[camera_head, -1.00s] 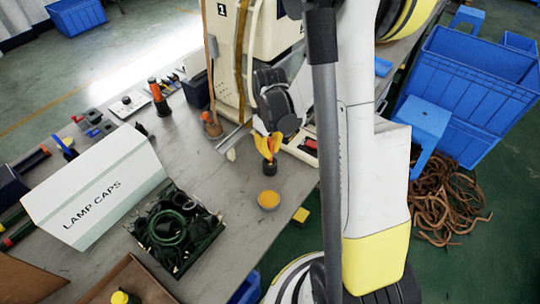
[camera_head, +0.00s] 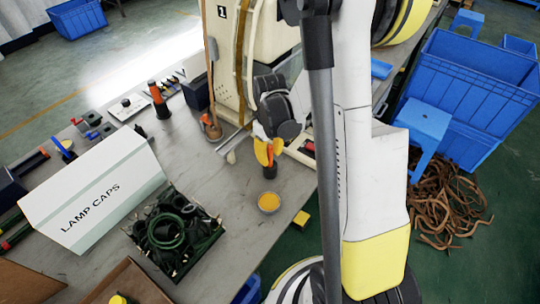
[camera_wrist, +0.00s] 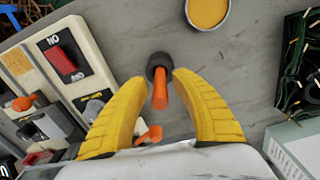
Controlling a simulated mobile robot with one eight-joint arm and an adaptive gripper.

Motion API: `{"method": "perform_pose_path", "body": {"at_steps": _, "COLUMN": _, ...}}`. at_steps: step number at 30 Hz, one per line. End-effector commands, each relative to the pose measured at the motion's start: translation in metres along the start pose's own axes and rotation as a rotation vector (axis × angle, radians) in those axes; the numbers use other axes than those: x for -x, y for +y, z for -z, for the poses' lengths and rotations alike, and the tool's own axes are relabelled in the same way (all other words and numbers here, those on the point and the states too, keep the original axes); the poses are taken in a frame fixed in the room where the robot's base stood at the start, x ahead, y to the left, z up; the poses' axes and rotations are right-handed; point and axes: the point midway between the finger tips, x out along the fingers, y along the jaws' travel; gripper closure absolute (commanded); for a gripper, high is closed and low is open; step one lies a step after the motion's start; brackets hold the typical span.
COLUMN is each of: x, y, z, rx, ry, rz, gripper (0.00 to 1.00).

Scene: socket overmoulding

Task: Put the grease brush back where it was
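The grease brush shows as an orange handle (camera_wrist: 160,92) pointing up toward my wrist. Its lower end meets a dark round piece (camera_wrist: 157,64) on the table; I cannot tell whether this is a holder or part of the brush. My gripper (camera_wrist: 160,78) has its two yellow fingers either side of the handle, with gaps visible on both sides. In the head view my gripper (camera_head: 269,150) is low over the table beside the machine, with the orange handle between its fingers. A round tin of yellow-orange grease (camera_head: 269,202) stands nearby, in front of it.
A white LAMP CAPS box (camera_head: 95,190) and a dark crate of green and black rings (camera_head: 195,254) stand to the left. The cream machine with switches (camera_wrist: 70,60) is close beside my gripper. An orange-topped black object (camera_head: 158,98) stands farther back.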

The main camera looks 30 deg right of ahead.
Motion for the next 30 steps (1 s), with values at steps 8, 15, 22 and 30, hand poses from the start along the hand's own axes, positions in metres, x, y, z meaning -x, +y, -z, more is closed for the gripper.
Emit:
{"method": "perform_pose_path", "body": {"at_steps": 8, "x": 0.066, "y": 0.0, "z": -0.001, "rx": 0.0, "ry": 0.0, "rz": 0.0, "gripper": 0.69}}
{"method": "perform_pose_path", "body": {"at_steps": 15, "x": 0.105, "y": 0.0, "z": 0.0, "rx": 0.0, "ry": 0.0, "rz": 0.0, "gripper": 0.69}}
{"method": "perform_pose_path", "body": {"at_steps": 22, "x": 0.134, "y": -0.013, "z": -0.002, "rx": -0.012, "ry": 0.038, "rz": -0.019, "gripper": 0.69}}
{"method": "perform_pose_path", "body": {"at_steps": 30, "x": 0.209, "y": -0.078, "z": -0.025, "rx": -0.091, "ry": 0.264, "rz": -0.088, "gripper": 0.69}}
